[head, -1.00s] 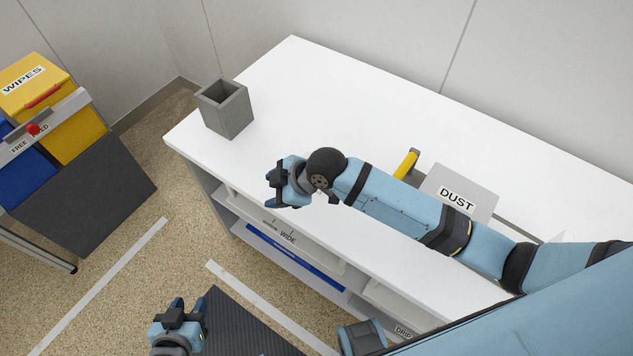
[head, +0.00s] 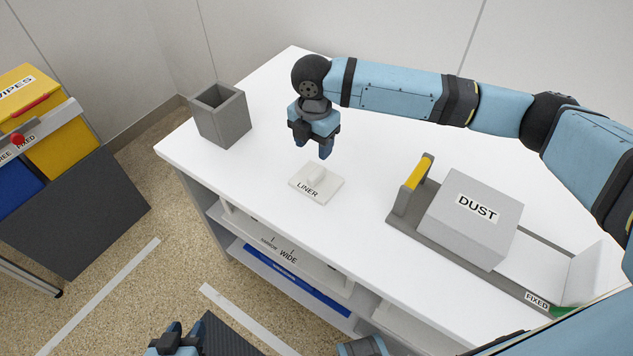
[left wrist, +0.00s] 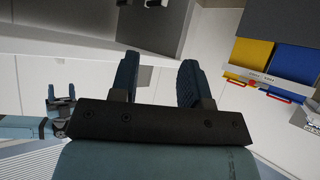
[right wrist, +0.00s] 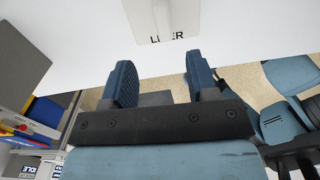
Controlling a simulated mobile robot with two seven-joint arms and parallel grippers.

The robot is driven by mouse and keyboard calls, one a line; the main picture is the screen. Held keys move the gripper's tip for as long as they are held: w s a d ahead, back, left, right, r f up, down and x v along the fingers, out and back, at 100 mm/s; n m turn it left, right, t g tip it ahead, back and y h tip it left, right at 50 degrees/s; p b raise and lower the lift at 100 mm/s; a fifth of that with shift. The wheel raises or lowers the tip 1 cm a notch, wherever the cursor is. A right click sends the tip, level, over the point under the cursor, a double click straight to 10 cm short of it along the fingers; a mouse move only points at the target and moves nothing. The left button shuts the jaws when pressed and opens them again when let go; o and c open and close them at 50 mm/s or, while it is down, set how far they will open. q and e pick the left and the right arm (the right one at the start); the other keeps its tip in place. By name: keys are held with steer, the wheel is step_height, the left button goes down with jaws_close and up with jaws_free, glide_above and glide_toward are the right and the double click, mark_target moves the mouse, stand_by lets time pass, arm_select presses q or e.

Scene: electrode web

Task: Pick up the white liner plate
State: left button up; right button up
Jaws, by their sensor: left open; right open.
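The white liner plate (head: 328,193) lies flat on the white counter, with a raised white grip block on top and the word LINER along its front edge. It also shows at the top of the right wrist view (right wrist: 183,18), beyond the fingertips. My right gripper (head: 313,153) points down just behind and above the plate, apart from it. It is open and empty, its two blue fingers spread in the right wrist view. My left gripper (head: 175,336) is low at the bottom of the head view, off the counter. In the left wrist view its fingers (left wrist: 158,72) stand apart, holding nothing.
A grey open-topped box (head: 221,118) stands left of the plate. Shelves open below the counter front. Yellow and blue bins stand at far left.

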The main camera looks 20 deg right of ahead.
mark_target(316, 172)
step_height(316, 172, down, 5)
steer(key=shift+r, duration=0.1)
steer(key=shift+s+d+f+b, duration=0.15)
steer(key=shift+f+b, duration=0.15)
steer(key=shift+f, duration=1.05)
steer(key=shift+s+d+f+b, duration=0.1)
steer(key=shift+f+b, duration=0.15)
steer(key=shift+f, duration=1.1)
steer(key=shift+r, duration=0.1)
jaws_close()
